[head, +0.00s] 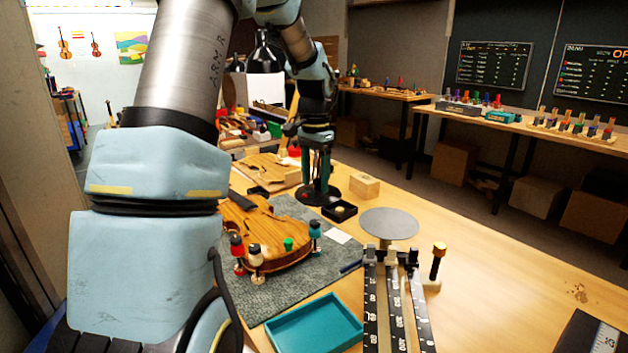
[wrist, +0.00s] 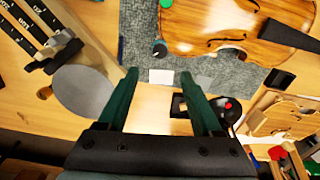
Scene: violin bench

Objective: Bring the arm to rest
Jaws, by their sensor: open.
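My arm reaches over the left of the head view, its large blue and grey links hiding part of the bench. My gripper (head: 318,172) hangs fingers down above the bench, beyond the violin. In the wrist view my gripper (wrist: 162,85) shows two green fingers spread apart with nothing between them but the bench top below. A violin body (head: 262,235) lies on a grey mat (head: 318,282); the violin also shows at the top of the wrist view (wrist: 225,28).
A wooden block (head: 364,186), a small black tray (head: 340,211) and a round grey disc (head: 389,223) stand near my gripper. A teal tray (head: 314,326) and black marked rails (head: 394,305) are at the front. The right of the bench is mostly clear.

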